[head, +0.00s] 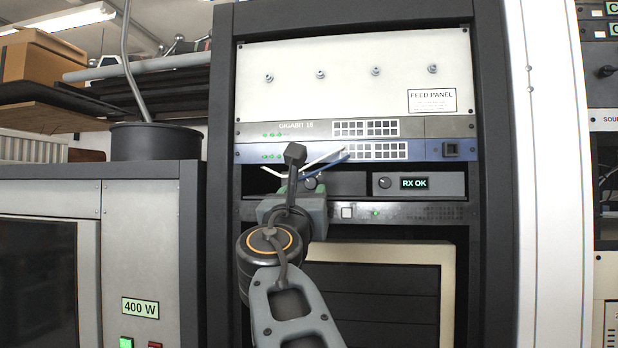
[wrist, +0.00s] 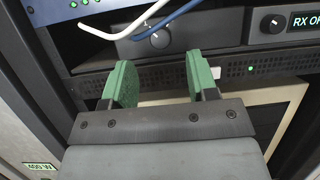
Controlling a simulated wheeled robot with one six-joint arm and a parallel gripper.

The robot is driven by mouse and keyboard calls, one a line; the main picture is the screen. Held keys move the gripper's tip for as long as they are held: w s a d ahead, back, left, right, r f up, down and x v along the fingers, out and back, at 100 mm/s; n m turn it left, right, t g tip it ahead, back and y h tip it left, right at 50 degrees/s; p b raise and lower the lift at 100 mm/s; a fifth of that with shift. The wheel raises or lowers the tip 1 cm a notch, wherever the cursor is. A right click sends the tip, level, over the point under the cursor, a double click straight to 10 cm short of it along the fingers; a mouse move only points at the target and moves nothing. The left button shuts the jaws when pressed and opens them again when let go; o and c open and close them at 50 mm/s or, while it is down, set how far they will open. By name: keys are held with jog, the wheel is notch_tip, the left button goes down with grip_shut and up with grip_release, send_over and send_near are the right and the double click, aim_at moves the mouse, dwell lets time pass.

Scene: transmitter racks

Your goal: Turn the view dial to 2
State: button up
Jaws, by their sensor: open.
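A round dark dial (wrist: 160,39) with a light pointer mark sits on a dark panel, ahead of my gripper (wrist: 160,75) in the wrist view. In the head view the dial (head: 311,183) is partly hidden by my gripper (head: 312,200). The two green fingers are apart and empty, short of the dial and not touching it. A second dial (head: 384,183) is beside the RX OK display (head: 414,183); it also shows at the upper right of the wrist view (wrist: 275,24). I cannot read a label saying which is the view dial, or any numbers.
A white cable (wrist: 130,30) and a blue cable (wrist: 178,18) hang in front of the panel, close above the first dial. A perforated strip with a white button (head: 347,212) and green light runs below. A beige-framed unit (head: 440,253) is lower down.

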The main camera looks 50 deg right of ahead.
aim_at(310, 184)
jog(key=shift+p+x, duration=0.6)
jog(key=shift+x, duration=1.95)
jog(key=shift+c, duration=0.2)
jog(key=c, duration=0.9)
